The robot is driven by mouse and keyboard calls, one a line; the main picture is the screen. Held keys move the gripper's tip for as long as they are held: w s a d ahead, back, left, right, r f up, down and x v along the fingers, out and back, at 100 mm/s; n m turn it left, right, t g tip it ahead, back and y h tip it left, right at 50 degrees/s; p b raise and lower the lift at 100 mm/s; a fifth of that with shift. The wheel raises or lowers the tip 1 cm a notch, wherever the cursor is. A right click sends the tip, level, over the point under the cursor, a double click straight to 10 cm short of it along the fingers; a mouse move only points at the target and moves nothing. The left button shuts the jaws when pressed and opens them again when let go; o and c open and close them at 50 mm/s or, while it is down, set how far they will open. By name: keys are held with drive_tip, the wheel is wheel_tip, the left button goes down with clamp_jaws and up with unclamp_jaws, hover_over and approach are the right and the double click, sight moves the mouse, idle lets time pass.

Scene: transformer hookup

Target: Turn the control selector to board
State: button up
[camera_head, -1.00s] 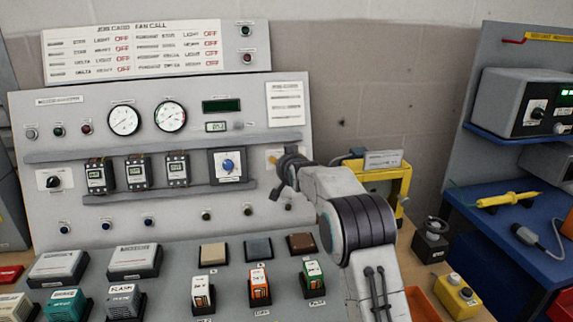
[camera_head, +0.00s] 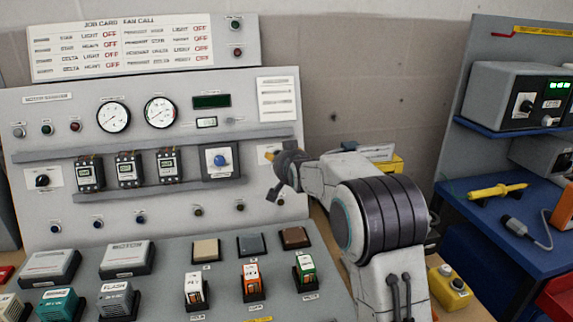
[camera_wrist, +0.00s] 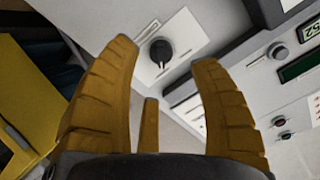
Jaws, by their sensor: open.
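A black selector knob (camera_wrist: 161,51) on a white plate shows in the wrist view, between and beyond the fingertips. I cannot read its plate's labels. My gripper (camera_wrist: 166,58) is open, its two ochre fingers apart on either side of the knob in the picture. I see no contact with it. In the head view my gripper (camera_head: 272,172) is at the panel's right edge, hiding most of a small white plate (camera_head: 264,150); the knob cannot be made out there. Another black knob (camera_head: 42,180) is at the panel's left, and a blue knob (camera_head: 219,160) sits in a dark frame.
The grey panel (camera_head: 150,205) carries shelves, gauges and several small buttons. A yellow frame (camera_head: 392,164) stands behind my arm; a yellow body (camera_wrist: 25,90) fills the wrist view's left. A blue bench (camera_head: 465,200) with a yellow probe (camera_head: 497,190) is at the right.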

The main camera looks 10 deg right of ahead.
drive_tip(key=shift+v, duration=2.3)
